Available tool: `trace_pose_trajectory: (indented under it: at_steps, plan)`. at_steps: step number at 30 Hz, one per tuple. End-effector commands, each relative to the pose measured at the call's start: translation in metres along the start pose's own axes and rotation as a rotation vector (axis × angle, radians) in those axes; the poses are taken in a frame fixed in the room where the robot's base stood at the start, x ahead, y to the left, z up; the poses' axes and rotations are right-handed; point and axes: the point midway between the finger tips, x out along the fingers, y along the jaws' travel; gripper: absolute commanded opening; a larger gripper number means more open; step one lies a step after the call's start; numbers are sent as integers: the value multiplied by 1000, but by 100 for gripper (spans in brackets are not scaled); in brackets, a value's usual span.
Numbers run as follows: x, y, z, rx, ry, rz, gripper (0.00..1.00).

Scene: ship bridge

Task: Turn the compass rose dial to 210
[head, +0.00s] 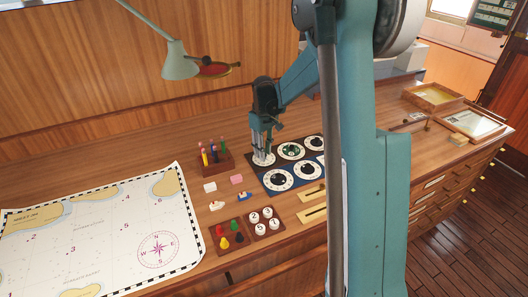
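A dark panel (264,188) on the desk carries several round white-rimmed dials with dark or green centres. My gripper (262,156) points down at the back left dial (271,160) and hides most of it. Whether its fingertips touch that dial or its knob, I cannot tell. The green-centred dial (291,151) sits to the right of it, and two more dials (278,178) (306,171) sit in the front row. The markings are too small to read, so which one is the compass rose dial is unclear.
A pen rack (215,166) stands left of the panel, with small blocks (209,187) in front. Trays of coloured pawns (228,238) and white discs (264,224) lie nearer. A chart with a printed rose (158,249) covers the left. A lamp (180,62) hangs above.

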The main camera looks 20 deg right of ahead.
Motion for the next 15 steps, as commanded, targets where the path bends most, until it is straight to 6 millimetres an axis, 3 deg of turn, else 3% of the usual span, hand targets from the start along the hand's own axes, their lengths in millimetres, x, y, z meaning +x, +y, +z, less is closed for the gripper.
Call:
trace_pose_trajectory:
  at_steps: [15]
  plan:
    - [-5, 1, 0, 1, 0, 1, 29]
